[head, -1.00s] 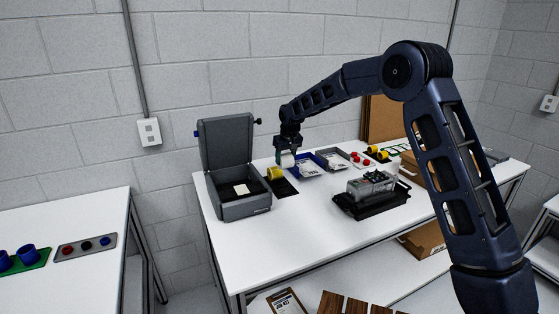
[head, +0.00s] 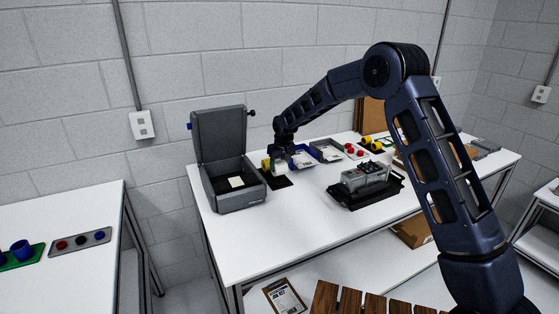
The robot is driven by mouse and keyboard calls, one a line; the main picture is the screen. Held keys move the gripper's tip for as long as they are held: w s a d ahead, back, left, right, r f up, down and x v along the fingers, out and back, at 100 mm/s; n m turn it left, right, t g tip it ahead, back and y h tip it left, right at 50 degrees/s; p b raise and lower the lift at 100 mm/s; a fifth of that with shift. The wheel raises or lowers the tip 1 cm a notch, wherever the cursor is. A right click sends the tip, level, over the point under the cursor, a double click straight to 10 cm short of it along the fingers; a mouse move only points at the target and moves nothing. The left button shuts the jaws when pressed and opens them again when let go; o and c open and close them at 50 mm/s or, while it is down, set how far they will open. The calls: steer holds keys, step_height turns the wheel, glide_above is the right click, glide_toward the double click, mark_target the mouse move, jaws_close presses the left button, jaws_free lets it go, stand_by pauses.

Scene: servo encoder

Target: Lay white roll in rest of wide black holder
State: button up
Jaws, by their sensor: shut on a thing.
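My gripper (head: 281,159) is over the main table, pointing down, shut on a white roll (head: 280,168). The roll hangs between the fingertips, low over a flat black holder (head: 281,182). I cannot tell whether the roll touches the holder. A yellow part (head: 266,164) is just left of the roll, at the holder's back left. The gripper and roll hide much of the holder's back part, so its rest is not clear to see.
An open grey case (head: 235,195) with a raised lid stands close on the left. Blue (head: 303,160) and dark (head: 327,152) bins with bagged parts are on the right. A black tray with a device (head: 366,190) is nearer. The table's front middle is clear.

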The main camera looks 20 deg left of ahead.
mark_target(280, 171)
steer(key=shift+f, duration=1.75)
steer(key=o, duration=1.1)
